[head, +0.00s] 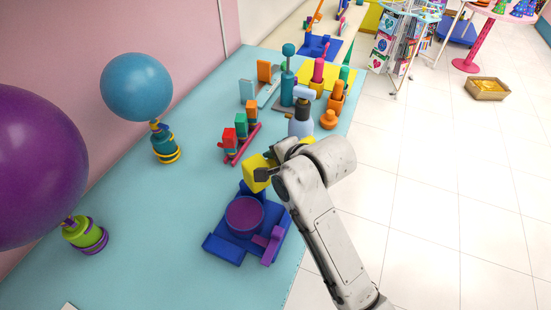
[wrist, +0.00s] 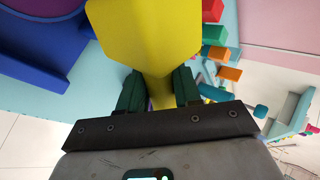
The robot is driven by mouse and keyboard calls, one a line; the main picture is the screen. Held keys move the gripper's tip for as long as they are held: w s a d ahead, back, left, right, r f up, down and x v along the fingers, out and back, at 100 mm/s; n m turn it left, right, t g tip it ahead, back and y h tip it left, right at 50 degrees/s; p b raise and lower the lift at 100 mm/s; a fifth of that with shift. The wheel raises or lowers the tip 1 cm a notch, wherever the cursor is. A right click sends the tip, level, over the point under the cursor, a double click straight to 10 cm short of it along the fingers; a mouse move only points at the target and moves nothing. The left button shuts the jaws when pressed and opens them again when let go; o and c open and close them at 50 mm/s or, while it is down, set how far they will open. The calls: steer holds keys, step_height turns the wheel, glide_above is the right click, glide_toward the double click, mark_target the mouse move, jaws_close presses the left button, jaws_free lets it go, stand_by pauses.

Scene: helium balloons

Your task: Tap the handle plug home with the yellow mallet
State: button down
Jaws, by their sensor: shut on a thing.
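The yellow mallet (head: 257,174) is in my gripper (head: 273,170), its blocky head held out past the jaws. In the wrist view the mallet head (wrist: 143,38) fills the top middle, and the two dark green fingers (wrist: 158,88) are closed on its handle. Below the mallet in the head view is a blue fixture (head: 222,247) bearing a round purple piece (head: 244,214). A smaller purple part (head: 270,241) at its front right may be the handle plug; how far in it sits I cannot tell. The mallet hides the fixture's back part.
A white-blue spray bottle (head: 300,122) stands behind my gripper. A rack of coloured blocks (head: 241,138) and several tools stand farther back. Two balloons on weights, blue (head: 136,87) and purple (head: 38,165), are at left. The front left of the turquoise table (head: 150,240) is clear.

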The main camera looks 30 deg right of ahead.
steer(key=shift+f, duration=0.3)
step_height(320, 180, up, 5)
steer(key=p, duration=0.4)
steer(key=shift+r, duration=0.1)
steer(key=shift+r, duration=0.15)
steer(key=shift+r, duration=1.9)
